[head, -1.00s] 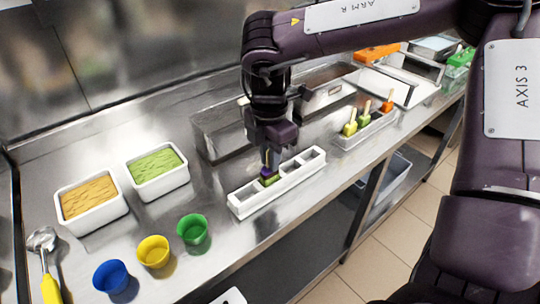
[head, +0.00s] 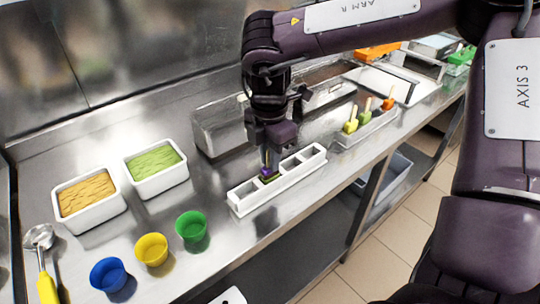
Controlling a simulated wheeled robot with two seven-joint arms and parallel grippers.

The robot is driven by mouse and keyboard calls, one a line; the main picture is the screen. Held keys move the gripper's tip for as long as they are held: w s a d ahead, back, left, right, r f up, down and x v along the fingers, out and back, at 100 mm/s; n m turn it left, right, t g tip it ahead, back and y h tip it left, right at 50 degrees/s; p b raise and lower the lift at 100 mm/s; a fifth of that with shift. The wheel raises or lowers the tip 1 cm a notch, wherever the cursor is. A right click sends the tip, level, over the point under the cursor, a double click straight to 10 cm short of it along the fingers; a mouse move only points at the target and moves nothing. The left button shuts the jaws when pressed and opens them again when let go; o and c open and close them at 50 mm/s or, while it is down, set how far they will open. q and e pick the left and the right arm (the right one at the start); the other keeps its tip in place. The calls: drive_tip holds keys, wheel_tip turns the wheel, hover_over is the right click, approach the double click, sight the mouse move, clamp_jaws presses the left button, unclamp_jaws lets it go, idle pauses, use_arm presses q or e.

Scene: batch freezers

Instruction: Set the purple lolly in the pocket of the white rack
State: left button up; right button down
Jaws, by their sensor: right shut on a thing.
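The purple lolly (head: 267,172) is in the jaws of my right gripper (head: 268,158), which points down and is shut on it. The lolly is at a middle pocket of the long white rack (head: 285,184). Its lower end meets the rack opening in the picture; I cannot tell how deep it sits. A small green patch shows just below the purple. The rack has several pockets, and those on either side of the lolly look empty. The gripper hides most of the lolly. My left gripper is not in view.
A second rack (head: 368,133) with green, yellow and orange lollies stands to the right. Two tubs, orange (head: 90,200) and green (head: 156,170), stand at the left. Blue (head: 109,274), yellow (head: 152,250) and green (head: 191,228) cups stand in front. A yellow-handled scoop (head: 47,285) lies far left.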

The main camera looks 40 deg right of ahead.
drive_tip(key=shift+f+b, duration=0.2)
drive_tip(key=shift+b, duration=0.2)
idle(0.5)
drive_tip(key=c, duration=1.3)
unclamp_jaws()
drive_tip(key=shift+o, duration=0.2)
drive_tip(key=shift+r, duration=0.1)
wheel_tip(320, 180, up, 8)
drive_tip(key=shift+f, duration=0.2)
drive_tip(key=shift+f, duration=0.1)
